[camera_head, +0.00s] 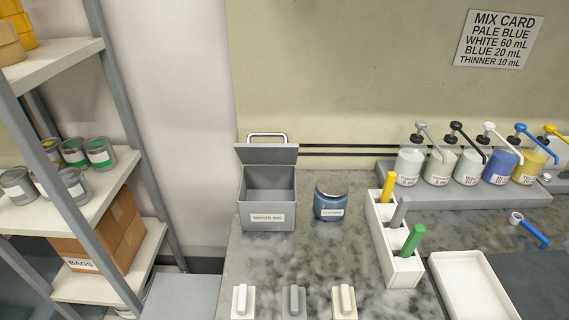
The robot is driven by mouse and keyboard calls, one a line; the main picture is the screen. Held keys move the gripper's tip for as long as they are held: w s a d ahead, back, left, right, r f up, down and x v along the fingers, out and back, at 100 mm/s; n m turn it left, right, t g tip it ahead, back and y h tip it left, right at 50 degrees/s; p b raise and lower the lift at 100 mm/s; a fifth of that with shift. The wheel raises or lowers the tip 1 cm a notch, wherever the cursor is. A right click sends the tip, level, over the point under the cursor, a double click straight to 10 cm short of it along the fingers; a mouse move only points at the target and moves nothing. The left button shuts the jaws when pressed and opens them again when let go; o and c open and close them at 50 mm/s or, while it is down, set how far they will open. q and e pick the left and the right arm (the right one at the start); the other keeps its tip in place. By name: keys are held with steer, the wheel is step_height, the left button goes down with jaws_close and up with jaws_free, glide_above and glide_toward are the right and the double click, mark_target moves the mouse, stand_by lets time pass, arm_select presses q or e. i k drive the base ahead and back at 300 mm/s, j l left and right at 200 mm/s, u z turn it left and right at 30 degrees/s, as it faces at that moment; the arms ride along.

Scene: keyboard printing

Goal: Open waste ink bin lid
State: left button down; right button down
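The grey waste ink bin (267,215) stands at the back left of the marbled counter, with a white "WASTE INK" label on its front. Its lid (267,154) is tilted up at the back and the bin's inside shows, looking empty. A metal loop handle (267,136) shows above the lid's top edge. Neither of my grippers is in the head view, so whether they are open or shut is hidden.
A white holder (394,240) with coloured handles, a white tray (470,288) and pump bottles (440,168) lie further right. Several small handled blocks (293,300) line the front. Shelves (75,205) stand left.

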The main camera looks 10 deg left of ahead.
mark_target(284, 154)
steer(key=k+l, duration=0.15)
steer(key=l, duration=0.25)
steer(key=k+l, duration=0.1)
steer(key=l, duration=0.3)
steer(key=k+l, duration=0.15)
steer(key=l, duration=0.25)
